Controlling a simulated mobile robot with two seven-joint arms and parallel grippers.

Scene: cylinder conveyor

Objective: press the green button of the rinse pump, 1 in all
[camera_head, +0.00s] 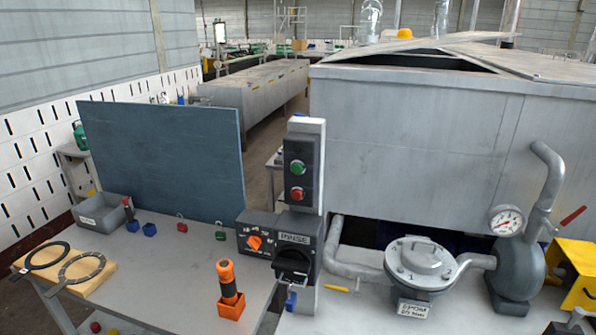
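A dark control box (298,180) is fixed to an upright pale post between the two benches. It carries a green button (298,167) above a red button (297,194). Below it is a box marked RINSE (296,240) with a black rotary switch. The grey pump (515,262) with a round gauge stands on the right bench. Neither of my grippers shows in the head view, and nothing covers the green button.
An orange-and-black tool (228,282) stands upright in an orange holder on the left bench. A blue-grey panel (163,160) rises behind that bench. A flanged housing (419,262) and a yellow box (578,268) are on the right.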

